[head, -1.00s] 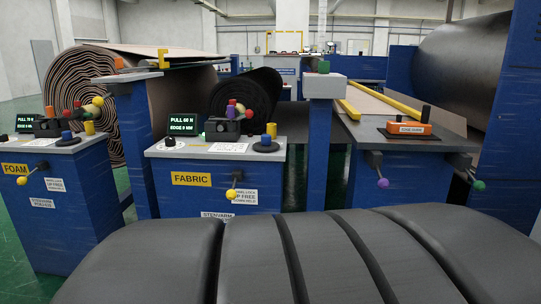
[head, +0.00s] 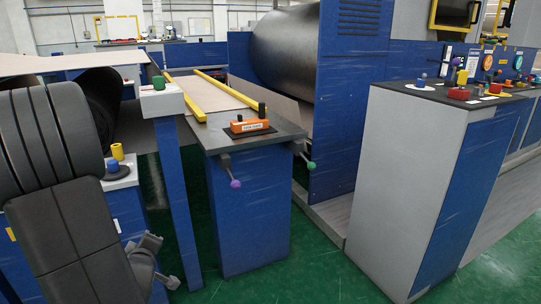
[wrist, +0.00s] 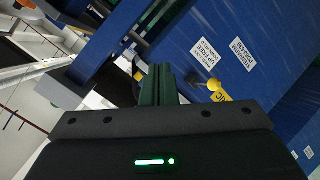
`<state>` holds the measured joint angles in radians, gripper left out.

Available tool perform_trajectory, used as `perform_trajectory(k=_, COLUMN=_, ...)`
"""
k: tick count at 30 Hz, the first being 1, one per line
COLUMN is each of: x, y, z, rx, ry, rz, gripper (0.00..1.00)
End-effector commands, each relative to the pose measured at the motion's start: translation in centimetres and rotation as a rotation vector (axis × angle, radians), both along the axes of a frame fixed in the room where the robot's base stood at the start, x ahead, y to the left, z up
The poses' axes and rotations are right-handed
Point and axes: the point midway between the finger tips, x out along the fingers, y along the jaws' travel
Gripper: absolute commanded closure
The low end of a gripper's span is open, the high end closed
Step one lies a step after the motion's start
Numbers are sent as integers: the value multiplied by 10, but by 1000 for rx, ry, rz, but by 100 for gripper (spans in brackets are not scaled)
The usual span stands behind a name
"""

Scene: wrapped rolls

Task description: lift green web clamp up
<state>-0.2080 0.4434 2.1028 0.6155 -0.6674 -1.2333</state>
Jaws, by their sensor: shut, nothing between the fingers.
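A short lever with a green ball (head: 310,164) sticks out of the right side of the grey-topped blue stand and tilts down; I take it as the green web clamp. Its label is not readable. My gripper (head: 172,283) is low at the left in the head view, well left of the green ball and apart from it. In the wrist view its dark fingers (wrist: 160,72) are together with nothing between them. The green ball is not seen there; a yellow-ball lever (wrist: 214,85) is just right of the fingers.
A purple-ball lever (head: 235,183) is on the same stand, below an orange box (head: 249,126). A blue post (head: 175,175) stands between my arm and that stand. A grey console (head: 405,175) is at right. Green floor (head: 318,255) is free between stand and console.

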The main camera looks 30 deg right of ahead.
Motion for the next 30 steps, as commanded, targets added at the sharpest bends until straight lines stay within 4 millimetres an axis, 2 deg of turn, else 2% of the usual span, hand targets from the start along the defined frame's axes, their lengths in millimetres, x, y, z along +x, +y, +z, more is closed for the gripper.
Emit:
perform_trajectory(k=1, x=9, y=-1, z=11, rx=-85, ry=21, rz=-10, gripper=100)
perform_trajectory(k=7, x=27, y=-8, z=5, rx=-460, ry=139, rz=-61, gripper=100)
perform_trajectory(k=15, x=19, y=-17, z=-14, rx=-929, ry=421, rz=-109, gripper=100)
perform_trajectory(k=21, x=8, y=-19, z=-25, rx=-1109, ry=574, rz=-115, gripper=100)
perform_trajectory(k=30, x=5, y=-20, z=-30, rx=-1147, ry=611, rz=-115, gripper=100)
